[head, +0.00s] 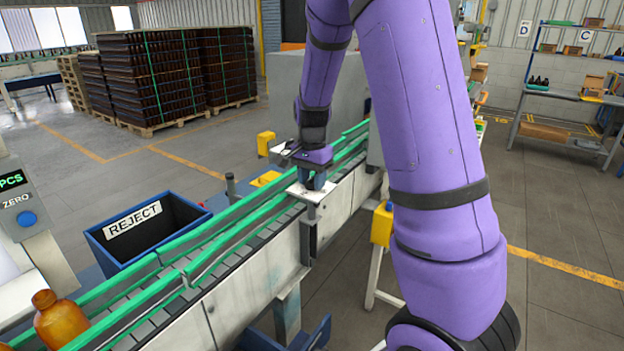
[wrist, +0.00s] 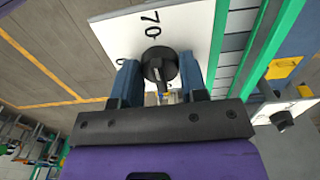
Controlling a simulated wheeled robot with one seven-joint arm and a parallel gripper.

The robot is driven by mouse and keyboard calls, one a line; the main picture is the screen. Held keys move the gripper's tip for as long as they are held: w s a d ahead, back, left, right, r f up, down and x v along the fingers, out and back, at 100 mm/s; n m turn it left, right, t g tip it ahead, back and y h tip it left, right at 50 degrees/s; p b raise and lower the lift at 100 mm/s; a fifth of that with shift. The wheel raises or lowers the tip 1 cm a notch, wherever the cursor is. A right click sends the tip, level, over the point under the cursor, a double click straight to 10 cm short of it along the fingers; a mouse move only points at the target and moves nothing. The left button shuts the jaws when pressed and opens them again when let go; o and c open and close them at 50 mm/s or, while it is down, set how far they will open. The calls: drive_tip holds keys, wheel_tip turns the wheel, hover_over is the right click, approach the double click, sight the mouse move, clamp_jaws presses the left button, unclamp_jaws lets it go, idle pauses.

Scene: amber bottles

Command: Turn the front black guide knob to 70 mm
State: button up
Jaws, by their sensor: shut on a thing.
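The black guide knob (wrist: 160,64) sits on a white dial plate (wrist: 193,25) in the wrist view. The plate has "70" printed above the knob and part of another mark to its left. My gripper (wrist: 160,76) has its two blue fingers on either side of the knob and is shut on it. Where the knob's pointer stands is hard to read. In the head view my gripper (head: 315,180) reaches down onto the white plate (head: 303,193) at the conveyor's side; the knob is hidden there.
Green guide rails (head: 215,240) run along the conveyor beside the plate. Another black knob (wrist: 283,120) on a white plate shows at the right in the wrist view. A blue REJECT bin (head: 108,252) stands left of the conveyor. An amber bottle (head: 60,322) stands at the lower left.

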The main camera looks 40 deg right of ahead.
sight(312, 178)
drive_tip(key=o, duration=0.9)
wheel_tip(312, 178, up, 11)
drive_tip(key=shift+f, duration=0.1)
idle(0.3)
drive_tip(key=s+a+r+n+t, duration=0.1)
drive_tip(key=s+a+r+n, duration=0.2)
drive_tip(key=s, duration=0.5)
drive_tip(key=s+a+r+n+t, duration=0.2)
drive_tip(key=s+a+n, duration=0.3)
drive_tip(key=s, duration=0.4)
drive_tip(key=s+a+r+n+t, duration=0.2)
drive_tip(key=s+a+n, duration=0.3)
drive_tip(key=s, duration=0.4)
drive_tip(key=shift+s+a+r+n, duration=0.1)
drive_tip(key=shift+s+r+n, duration=0.1)
drive_tip(key=shift+r+n, duration=0.45)
